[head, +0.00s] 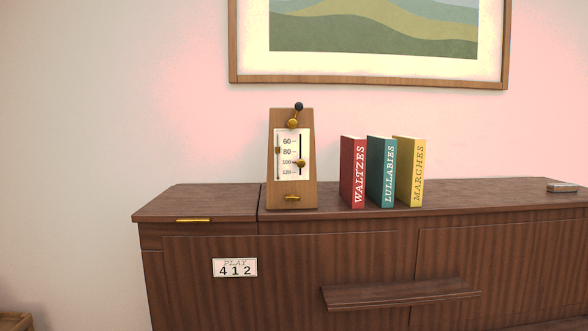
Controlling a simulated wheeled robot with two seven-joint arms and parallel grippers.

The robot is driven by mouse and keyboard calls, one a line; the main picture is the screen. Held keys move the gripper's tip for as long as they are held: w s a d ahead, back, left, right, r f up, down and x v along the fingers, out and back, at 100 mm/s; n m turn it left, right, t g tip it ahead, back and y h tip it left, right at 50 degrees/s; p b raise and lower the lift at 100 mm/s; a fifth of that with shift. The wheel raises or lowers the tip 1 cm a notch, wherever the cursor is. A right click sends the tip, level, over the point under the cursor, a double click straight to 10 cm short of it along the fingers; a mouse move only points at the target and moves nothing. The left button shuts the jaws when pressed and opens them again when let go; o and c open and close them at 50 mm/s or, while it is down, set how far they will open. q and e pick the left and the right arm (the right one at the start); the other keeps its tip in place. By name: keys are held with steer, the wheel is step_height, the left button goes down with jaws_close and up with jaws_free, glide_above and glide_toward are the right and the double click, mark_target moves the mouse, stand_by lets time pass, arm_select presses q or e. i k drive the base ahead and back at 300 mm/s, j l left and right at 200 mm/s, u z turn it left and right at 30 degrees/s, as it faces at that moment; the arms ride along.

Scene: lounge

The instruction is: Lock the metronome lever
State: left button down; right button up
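A wooden metronome (291,187) stands upright on the left part of the cabinet top. Its pale scale plate (290,154) reads 60, 80, 100 and 120 from top to bottom. A short lever with a black ball tip (298,106) pokes up above its top, leaning slightly right, with a brass knob (292,124) below it. A brass slider (278,150) sits on a slot at the plate's left. A brass knob (300,163) sits on the dark rod near 100. A small brass piece (292,198) is low on the front. Neither of my grippers is in view.
Red WALTZES (347,172), teal LULLABIES (380,172) and yellow MARCHES (411,172) books stand right of the metronome. A small box (562,187) lies far right.

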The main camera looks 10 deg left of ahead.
mark_target(292, 123)
steer(key=i+l, duration=0.1)
steer(key=l, duration=0.4)
steer(key=i+l, duration=0.1)
steer(key=l, duration=0.4)
steer(key=i+l, duration=0.1)
steer(key=l, duration=0.4)
